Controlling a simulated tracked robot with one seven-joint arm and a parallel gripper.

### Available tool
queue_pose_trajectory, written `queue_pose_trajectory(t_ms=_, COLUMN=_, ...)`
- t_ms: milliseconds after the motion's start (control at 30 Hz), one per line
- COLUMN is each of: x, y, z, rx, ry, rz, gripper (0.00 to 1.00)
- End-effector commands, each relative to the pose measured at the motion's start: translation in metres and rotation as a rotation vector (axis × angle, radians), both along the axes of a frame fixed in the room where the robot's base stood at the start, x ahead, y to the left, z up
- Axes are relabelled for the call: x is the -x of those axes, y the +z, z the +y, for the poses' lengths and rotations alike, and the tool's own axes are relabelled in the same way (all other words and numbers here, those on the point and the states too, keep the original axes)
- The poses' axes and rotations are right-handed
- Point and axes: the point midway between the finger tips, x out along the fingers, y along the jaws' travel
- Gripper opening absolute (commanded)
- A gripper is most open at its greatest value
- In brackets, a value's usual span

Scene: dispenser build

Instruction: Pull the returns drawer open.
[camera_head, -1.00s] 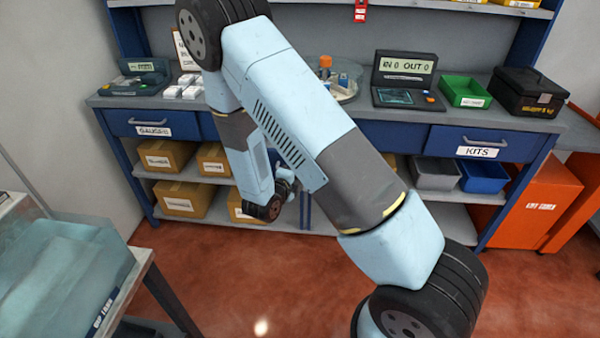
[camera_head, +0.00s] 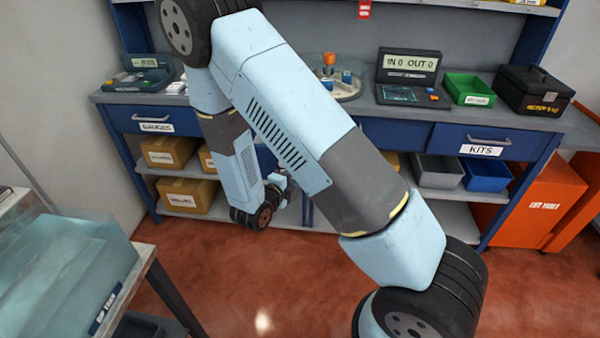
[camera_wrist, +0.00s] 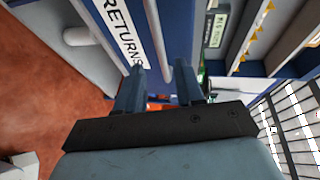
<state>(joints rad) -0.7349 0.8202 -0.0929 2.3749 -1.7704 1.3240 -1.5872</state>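The returns drawer shows in the wrist view as a blue front with a white RETURNS label (camera_wrist: 125,32). A pale grey bar, which looks like its handle (camera_wrist: 155,35), runs beside the label. My gripper (camera_wrist: 159,88) is open, with its two dark fingers apart. The lower end of the bar appears to lie between the fingertips; I cannot tell whether either finger touches it. In the head view my arm covers the returns drawer and its handle, and my fingers are hidden. I see no clear gap showing the drawer open.
The gauges drawer (camera_head: 154,126) is left of my arm and the kits drawer (camera_head: 487,142) is right; both look shut. Boxes and bins fill the shelf below. A clear tank (camera_head: 60,270) stands at front left, an orange bin (camera_head: 540,205) at right. The red floor between is open.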

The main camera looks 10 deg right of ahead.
Motion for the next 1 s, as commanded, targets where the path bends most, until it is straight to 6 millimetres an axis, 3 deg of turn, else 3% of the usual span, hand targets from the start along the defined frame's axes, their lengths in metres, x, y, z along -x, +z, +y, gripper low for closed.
queue_pose_trajectory(t_ms=400, x=0.053, y=0.013, z=0.047, rx=0.000, ry=0.002, rz=0.001, gripper=0.37)
queue_pose_trajectory(t_ms=1000, x=0.062, y=0.015, z=0.055, rx=0.000, ry=0.002, rz=0.002, gripper=0.37)
